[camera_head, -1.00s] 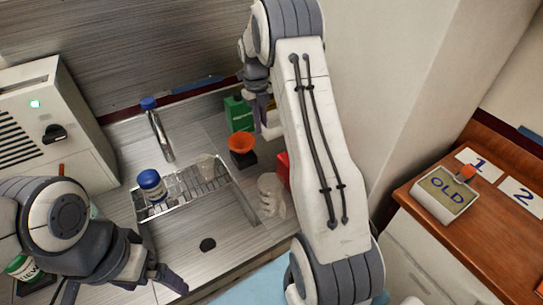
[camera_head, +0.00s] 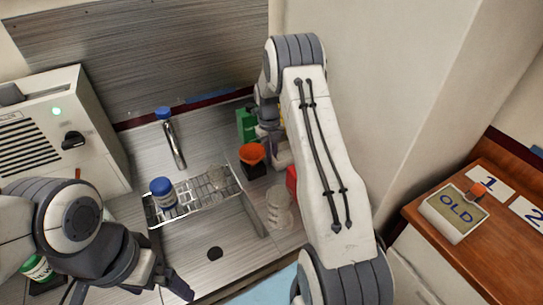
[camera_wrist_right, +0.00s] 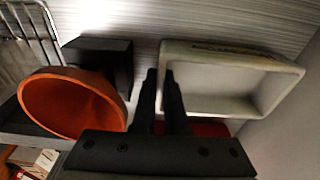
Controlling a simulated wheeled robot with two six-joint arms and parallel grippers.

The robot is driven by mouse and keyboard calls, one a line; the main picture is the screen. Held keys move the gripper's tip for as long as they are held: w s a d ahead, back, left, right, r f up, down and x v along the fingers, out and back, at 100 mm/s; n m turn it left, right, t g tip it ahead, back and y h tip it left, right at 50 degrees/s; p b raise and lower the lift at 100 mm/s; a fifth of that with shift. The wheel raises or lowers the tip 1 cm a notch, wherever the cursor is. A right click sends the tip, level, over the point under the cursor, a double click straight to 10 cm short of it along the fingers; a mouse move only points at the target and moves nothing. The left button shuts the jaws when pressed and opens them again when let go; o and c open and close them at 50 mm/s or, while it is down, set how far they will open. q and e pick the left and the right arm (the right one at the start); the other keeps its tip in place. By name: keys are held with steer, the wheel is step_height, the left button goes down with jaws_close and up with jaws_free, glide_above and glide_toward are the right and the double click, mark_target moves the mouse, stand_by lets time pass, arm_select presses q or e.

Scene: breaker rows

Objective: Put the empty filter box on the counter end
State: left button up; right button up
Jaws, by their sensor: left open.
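In the right wrist view an empty, open cream box (camera_wrist_right: 228,103), which I take as the filter box, lies right of my right fingers. Its inside is bare. My right gripper (camera_wrist_right: 160,80) has its fingers close together, one on each side of the box's left wall, and looks shut on that wall. In the head view my right gripper (camera_head: 270,128) is at the back of the counter (camera_head: 190,135). My arm hides most of the box there. My left gripper (camera_head: 165,282) is open and empty near the sink's front left.
An orange cone (camera_head: 252,153) on a black stand and a green box (camera_head: 246,122) are close beside my right gripper. A red object (camera_head: 291,178) and stacked clear cups (camera_head: 278,208) stand in front. A blue-lidded jar (camera_head: 162,193) stands on the rack. The faucet (camera_head: 174,143) rises behind.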

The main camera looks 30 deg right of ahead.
steer(key=shift+o, duration=0.4)
steer(key=shift+r, duration=0.1)
steer(key=shift+r, duration=0.15)
step_height(320, 180, up, 11)
steer(key=w+b, duration=0.2)
steer(key=s+a+r+n, duration=0.2)
steer(key=s+a+n, duration=0.2)
steer(key=a+n, duration=0.35)
steer(key=s+a+r+n+t, duration=0.1)
steer(key=s+a+r+n, duration=0.2)
steer(key=a+n, duration=0.4)
steer(key=s+a+r+n, duration=0.2)
steer(key=s+a+n, duration=0.2)
steer(key=a+n, duration=0.3)
steer(key=s+a+f+n, duration=0.1)
steer(key=s+a+n, duration=0.3)
steer(key=s+n, duration=0.7)
steer(key=s+a+f+n+y, duration=0.1)
steer(key=s+a+n, duration=0.3)
steer(key=s+n, duration=0.7)
steer(key=shift+s+a, duration=0.25)
steer(key=shift+a, duration=0.1)
